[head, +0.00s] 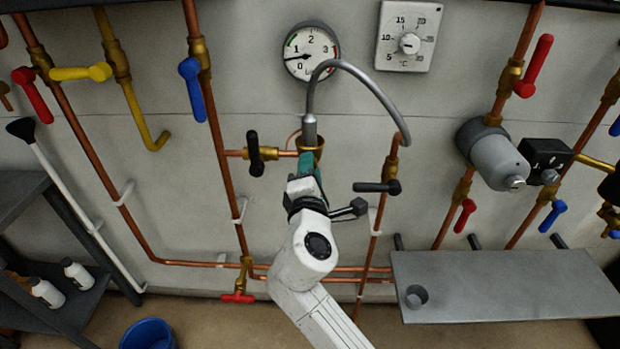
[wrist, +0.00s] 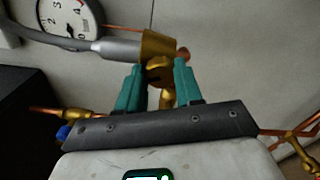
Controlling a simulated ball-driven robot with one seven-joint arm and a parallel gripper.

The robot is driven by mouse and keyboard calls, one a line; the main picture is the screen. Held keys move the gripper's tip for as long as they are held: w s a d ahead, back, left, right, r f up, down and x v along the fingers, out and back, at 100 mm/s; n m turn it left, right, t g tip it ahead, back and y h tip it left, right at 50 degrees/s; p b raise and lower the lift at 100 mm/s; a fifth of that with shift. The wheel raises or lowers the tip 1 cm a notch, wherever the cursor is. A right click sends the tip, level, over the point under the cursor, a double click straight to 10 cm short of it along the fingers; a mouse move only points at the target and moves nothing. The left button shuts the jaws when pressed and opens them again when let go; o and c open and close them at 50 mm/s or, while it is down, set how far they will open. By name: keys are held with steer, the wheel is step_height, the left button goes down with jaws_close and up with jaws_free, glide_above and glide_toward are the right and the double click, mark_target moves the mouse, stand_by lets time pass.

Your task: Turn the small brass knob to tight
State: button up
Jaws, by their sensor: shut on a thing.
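The small brass knob (wrist: 159,72) sits between the teal fingertips of my gripper (wrist: 158,80) in the wrist view. My gripper is shut on it. A larger brass fitting (wrist: 157,45) with a grey hose end lies just beyond the knob. In the head view my gripper (head: 306,170) reaches up to this brass fitting (head: 316,147) below the round gauge; the fingers and arm hide the knob there. I cannot read how far the knob is turned.
A black-handled valve (head: 254,153) is close to the left of my gripper, another black lever (head: 377,187) to the right. The grey hose (head: 352,68) arches above. A round gauge (head: 311,52) hangs over it. A grey shelf (head: 510,285) juts out at lower right.

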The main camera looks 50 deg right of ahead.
steer(key=m+b, duration=0.6)
steer(key=m, duration=0.1)
steer(key=m+b, duration=0.5)
steer(key=m, duration=0.2)
steer(key=m+b, duration=0.6)
steer(key=m, duration=0.1)
steer(key=shift+w+a+f+m+b, duration=0.1)
steer(key=shift+f+m+b, duration=0.25)
steer(key=shift+f+m, duration=0.05)
steer(key=o, duration=1)
steer(key=shift+r, duration=0.15)
steer(key=v, duration=1.1)
